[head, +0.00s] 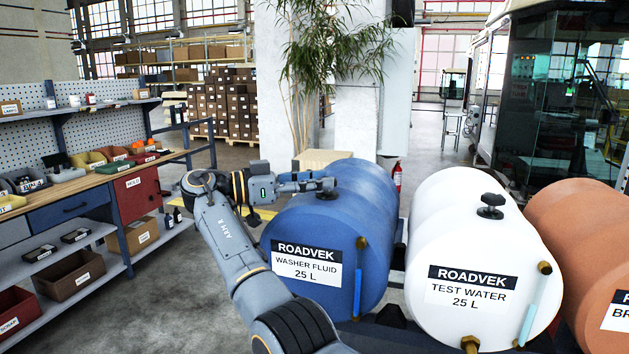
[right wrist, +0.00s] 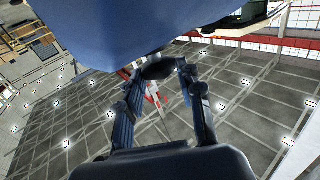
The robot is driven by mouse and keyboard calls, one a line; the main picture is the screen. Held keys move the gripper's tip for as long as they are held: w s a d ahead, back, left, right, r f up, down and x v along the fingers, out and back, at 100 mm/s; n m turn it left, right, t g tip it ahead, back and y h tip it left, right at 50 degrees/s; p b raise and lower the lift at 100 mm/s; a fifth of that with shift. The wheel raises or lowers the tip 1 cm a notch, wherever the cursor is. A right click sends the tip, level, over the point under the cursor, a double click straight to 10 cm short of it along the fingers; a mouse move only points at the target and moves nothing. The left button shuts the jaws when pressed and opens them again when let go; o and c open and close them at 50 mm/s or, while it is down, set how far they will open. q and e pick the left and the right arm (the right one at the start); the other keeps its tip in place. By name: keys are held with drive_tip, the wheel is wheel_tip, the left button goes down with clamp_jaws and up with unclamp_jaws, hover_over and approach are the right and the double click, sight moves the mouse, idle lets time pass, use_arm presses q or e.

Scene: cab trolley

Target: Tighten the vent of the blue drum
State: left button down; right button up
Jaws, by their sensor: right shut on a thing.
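The blue drum (head: 345,225) lies on its side, labelled ROADVEK WASHER FLUID 25 L. Its vent is a dark knob (head: 327,194) on top of the drum, partly hidden by my right gripper (head: 318,185). My right gripper comes in from the left, level and low over the drum, and is shut on the vent knob. In the right wrist view the dark round knob (right wrist: 158,69) sits between the two fingers, beside the blue drum wall (right wrist: 100,35). How far the vent is screwed in cannot be told. My left gripper is not in view.
A white drum (head: 455,215) with its own black vent knob (head: 490,204) lies right of the blue one, and an orange drum (head: 585,225) beyond it. A workbench (head: 95,185) with bins stands at the left. A plant (head: 330,50) rises behind the drums.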

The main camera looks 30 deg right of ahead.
sight(316, 198)
drive_tip(key=o, duration=1.2)
drive_tip(key=shift+d+f, duration=0.1)
drive_tip(key=shift+f, duration=0.05)
drive_tip(key=shift+c, duration=0.2)
wheel_tip(316, 198, up, 10)
